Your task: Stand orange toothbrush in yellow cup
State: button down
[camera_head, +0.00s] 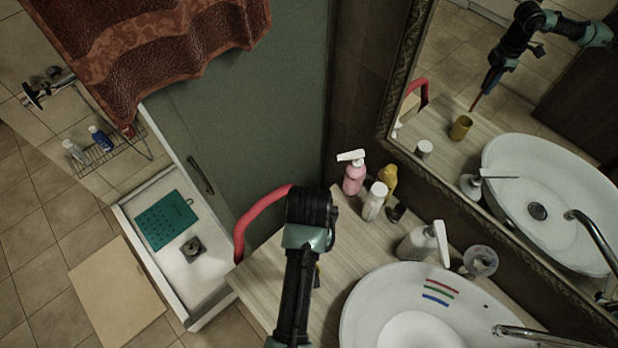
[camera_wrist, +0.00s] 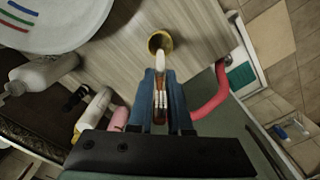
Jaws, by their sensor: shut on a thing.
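The yellow cup (camera_wrist: 153,39) stands upright on the wooden counter, its open mouth showing in the wrist view. My gripper (camera_wrist: 161,78) is shut on the orange toothbrush (camera_wrist: 160,86), between its two blue fingers. The brush's pale end points away from my gripper and overlaps the cup's near rim in this view. In the head view my arm hides most of the cup and the brush. The mirror there shows the brush hanging tilted, its lower end above the cup and apart from it.
The white basin (camera_head: 368,302) takes up the counter's right side. A pink pump bottle (camera_head: 354,179), a yellow bottle (camera_head: 388,180) and white bottles stand by the mirror (camera_head: 480,105). A red curved handle (camera_head: 258,219) rises at the counter's left edge.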

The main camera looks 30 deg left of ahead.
jog(key=shift+f, duration=1.45)
jog(key=shift+f+b, duration=2.2)
jog(key=shift+f, duration=1.2)
jog(key=c, duration=0.8)
grip_release()
jog(key=shift+o, duration=0.2)
notch_tip(320, 180, up, 12)
jog(key=shift+f+b, duration=0.1)
jog(key=shift+b, duration=0.2)
jog(key=shift+r+p, duration=0.65)
jog(key=shift+p, duration=0.05)
jog(key=shift+f, duration=0.1)
